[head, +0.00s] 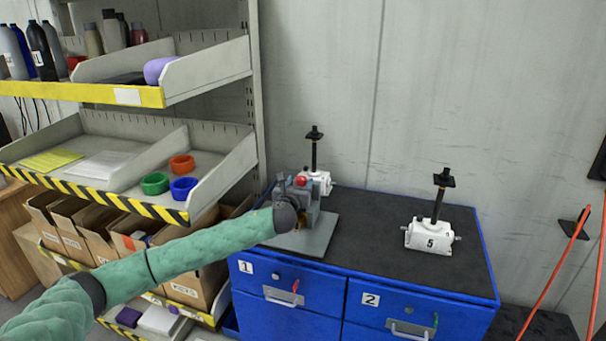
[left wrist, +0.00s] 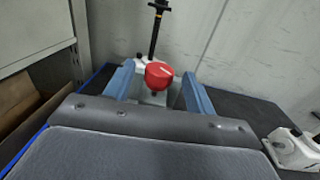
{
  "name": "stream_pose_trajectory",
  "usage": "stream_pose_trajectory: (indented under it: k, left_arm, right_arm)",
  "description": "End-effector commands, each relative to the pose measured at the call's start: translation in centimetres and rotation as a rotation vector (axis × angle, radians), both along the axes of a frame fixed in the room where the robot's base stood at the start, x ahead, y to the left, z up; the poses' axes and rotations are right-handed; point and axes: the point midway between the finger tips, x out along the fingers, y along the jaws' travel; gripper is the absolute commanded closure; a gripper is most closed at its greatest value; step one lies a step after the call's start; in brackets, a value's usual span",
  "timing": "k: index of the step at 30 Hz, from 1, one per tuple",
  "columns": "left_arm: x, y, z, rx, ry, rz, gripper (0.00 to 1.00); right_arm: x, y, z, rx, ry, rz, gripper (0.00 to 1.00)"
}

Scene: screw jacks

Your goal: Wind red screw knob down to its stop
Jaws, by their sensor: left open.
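The red screw knob (head: 301,181) shows just beyond my left gripper (head: 298,190) in the head view. In the left wrist view the red knob (left wrist: 158,74), with a small white mark, lies between the spread blue-grey fingers of my left gripper (left wrist: 158,88). I see a gap on each side of it, and the gripper is open. A white screw jack (head: 321,180) with an upright black screw (head: 315,152) stands behind the gripper. Its lower body is partly hidden. I do not see my right gripper.
A second white jack (head: 432,236), marked 5, stands to the right on the dark top (head: 375,225) of the blue cabinet (head: 330,299). A grey plate (head: 315,240) lies under the gripper. A shelf rack (head: 254,100) with bins stands close on the left. The cabinet top between the jacks is clear.

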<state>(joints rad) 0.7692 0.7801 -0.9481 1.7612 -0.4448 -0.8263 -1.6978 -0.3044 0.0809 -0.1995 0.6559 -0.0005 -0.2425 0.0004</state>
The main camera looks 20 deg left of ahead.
Motion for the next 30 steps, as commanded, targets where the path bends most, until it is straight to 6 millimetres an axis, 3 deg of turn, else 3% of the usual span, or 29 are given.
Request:
stream_pose_trajectory:
  k: [4,9,20,21,27,30]
  left_arm:
    - [2.2,0.0,0.3,-0.001,0.002,0.001,0.45]
    - [3.8,0.1,0.2,-0.001,0.001,0.001,0.45]
    - [4.4,0.1,-0.1,-0.002,0.001,0.000,0.45]
    - [4.4,0.1,-0.1,-0.002,0.001,0.000,0.47]
    - [4.4,0.1,0.0,-0.002,0.001,0.000,0.86]
    - [4.4,0.1,0.0,-0.002,0.001,0.000,0.89]
  right_arm:
    - [-1.7,-0.3,1.0,-0.002,0.011,0.000,0.64]
    - [-1.4,-0.3,1.7,-0.002,0.009,0.000,0.64]
    - [-1.4,-0.2,1.8,-0.001,0.009,0.000,0.64]
    - [-1.4,-0.2,1.8,-0.001,0.009,0.000,0.64]
    - [-1.4,-0.1,1.8,0.000,0.008,-0.001,0.64]
    - [-1.4,-0.1,1.8,0.000,0.009,-0.001,0.64]
